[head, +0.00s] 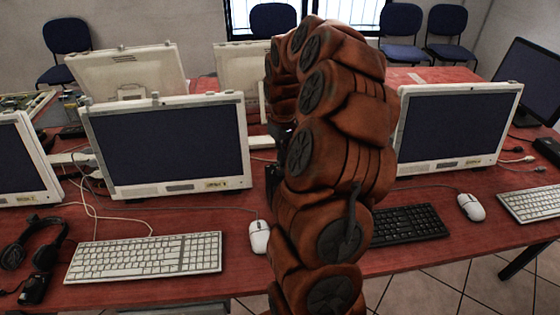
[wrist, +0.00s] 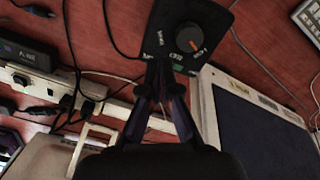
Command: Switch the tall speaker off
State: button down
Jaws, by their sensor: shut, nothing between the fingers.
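In the wrist view, a black panel (wrist: 212,22) carries a round dial (wrist: 189,40) with an orange pointer mark. Small pale lettering sits around the dial, too small to read. The panel may be the front of the tall speaker; its full body does not show. My gripper (wrist: 164,68) is shut and empty, its fingertips at the lower left edge of the panel, below the dial in the picture. I cannot tell whether they touch it. In the head view my orange arm hides my gripper and most of that spot.
A white monitor (wrist: 250,122) lies right of my fingers in the wrist view. On the left are a white power strip (wrist: 35,83) with plugs and cables, and a black adapter (wrist: 38,55). Keyboards (head: 145,257) and mice (head: 259,237) fill the red desk's front (head: 222,285).

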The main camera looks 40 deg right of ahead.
jog(key=shift+w+a+b, duration=0.15)
jog(key=shift+w+a, duration=0.2)
jog(key=shift+a, duration=0.3)
jog(key=shift+w+a+b, duration=0.15)
jog(key=shift+w+a, duration=0.2)
jog(key=shift+a, duration=0.25)
dwell(0.6)
dwell(0.3)
jog(key=shift+s+d+r+p, duration=0.1)
jog(key=shift+r+p, duration=0.15)
jog(key=shift+r, duration=1.3)
jog(key=shift+d+r+p, duration=0.1)
jog(key=shift+r+p, duration=0.15)
jog(key=shift+r, duration=1.25)
